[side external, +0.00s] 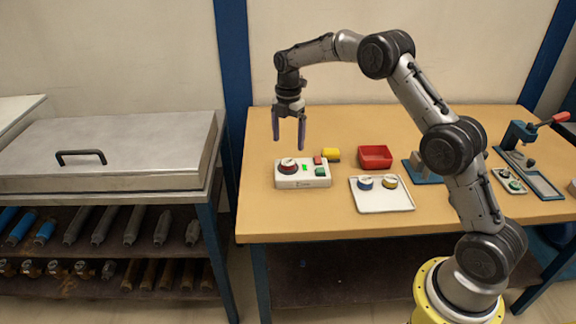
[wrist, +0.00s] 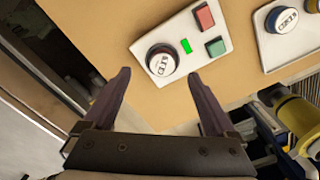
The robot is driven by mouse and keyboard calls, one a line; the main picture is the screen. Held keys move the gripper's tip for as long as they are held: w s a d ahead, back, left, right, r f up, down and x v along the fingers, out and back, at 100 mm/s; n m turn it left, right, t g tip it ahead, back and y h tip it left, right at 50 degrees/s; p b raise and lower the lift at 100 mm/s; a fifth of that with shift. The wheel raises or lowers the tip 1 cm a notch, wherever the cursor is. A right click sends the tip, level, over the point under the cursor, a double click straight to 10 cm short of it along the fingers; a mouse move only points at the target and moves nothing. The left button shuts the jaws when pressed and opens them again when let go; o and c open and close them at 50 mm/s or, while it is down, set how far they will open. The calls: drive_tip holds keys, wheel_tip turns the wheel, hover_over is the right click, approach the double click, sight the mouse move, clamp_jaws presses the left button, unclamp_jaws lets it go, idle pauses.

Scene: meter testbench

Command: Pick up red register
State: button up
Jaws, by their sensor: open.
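The red register (side external: 289,164) is a round dial with a white face and a dark red rim. It sits on the left part of a white test box (side external: 288,181) on the wooden table. In the wrist view the register (wrist: 162,61) lies just beyond the fingertips, roughly between them, and its rim looks dark. My gripper (side external: 288,143) is open, empty and pointing down, above the box and apart from the register. Both fingers also show in the wrist view (wrist: 158,76).
The box has a red button (wrist: 204,17), a green button (wrist: 215,47) and a green light (wrist: 186,46). A white tray (side external: 400,205) holds blue (side external: 366,183) and yellow (side external: 390,181) registers.

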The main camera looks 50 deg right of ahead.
sight(288, 161)
drive_tip(key=shift+s+a+f, duration=0.1)
drive_tip(key=shift+a+f, duration=0.05)
drive_tip(key=shift+f, duration=1)
drive_tip(key=shift+s+a+f, duration=0.1)
drive_tip(key=shift+f, duration=1.05)
drive_tip(key=shift+s+a+f, duration=0.1)
drive_tip(key=shift+a+f, duration=0.05)
drive_tip(key=shift+f, duration=1)
clamp_jaws()
